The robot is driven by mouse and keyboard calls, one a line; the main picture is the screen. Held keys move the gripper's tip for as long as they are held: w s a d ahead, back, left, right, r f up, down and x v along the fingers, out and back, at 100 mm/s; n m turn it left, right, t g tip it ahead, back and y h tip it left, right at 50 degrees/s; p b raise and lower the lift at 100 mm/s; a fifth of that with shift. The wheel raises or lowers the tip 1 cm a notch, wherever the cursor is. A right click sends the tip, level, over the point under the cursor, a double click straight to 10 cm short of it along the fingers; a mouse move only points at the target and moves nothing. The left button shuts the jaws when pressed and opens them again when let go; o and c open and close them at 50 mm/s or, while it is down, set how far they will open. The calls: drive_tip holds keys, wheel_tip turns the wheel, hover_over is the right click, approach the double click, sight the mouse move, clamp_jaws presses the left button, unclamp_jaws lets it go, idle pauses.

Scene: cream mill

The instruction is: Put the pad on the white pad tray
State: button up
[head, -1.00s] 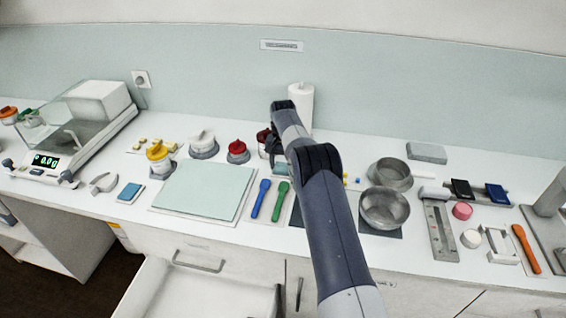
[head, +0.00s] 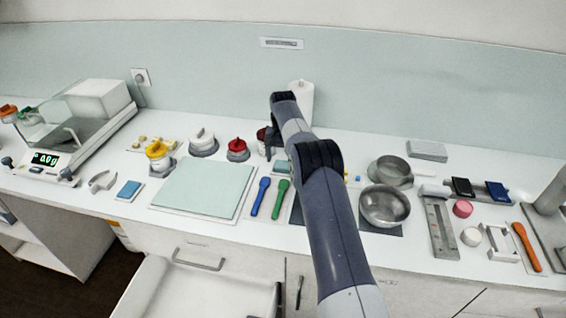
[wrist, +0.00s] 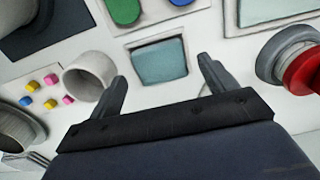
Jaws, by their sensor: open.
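A teal square pad (wrist: 160,62) lies on a pale tray with a light rim (wrist: 133,46) in the wrist view. In the head view a teal patch of it (head: 282,167) shows beside my arm, partly hidden. A second, blue pad (head: 129,190) lies on a small white base (head: 120,199) at the counter's left front. My gripper (wrist: 163,82) is open and empty, its fingers apart on either side of the teal pad in the picture. I cannot tell its height above it. In the head view my arm mostly hides the gripper.
A red-lidded jar (wrist: 303,70) stands right of the gripper in the wrist view. A white cylindrical cup (wrist: 90,76) and small coloured cubes (wrist: 40,90) are on the left. Blue (head: 261,197) and green (head: 280,199) spatulas lie in front. Metal bowls (head: 385,206) stand right of my arm.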

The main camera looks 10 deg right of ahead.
sight(283, 165)
wheel_tip(283, 165, up, 10)
drive_tip(key=p, duration=0.1)
idle(0.4)
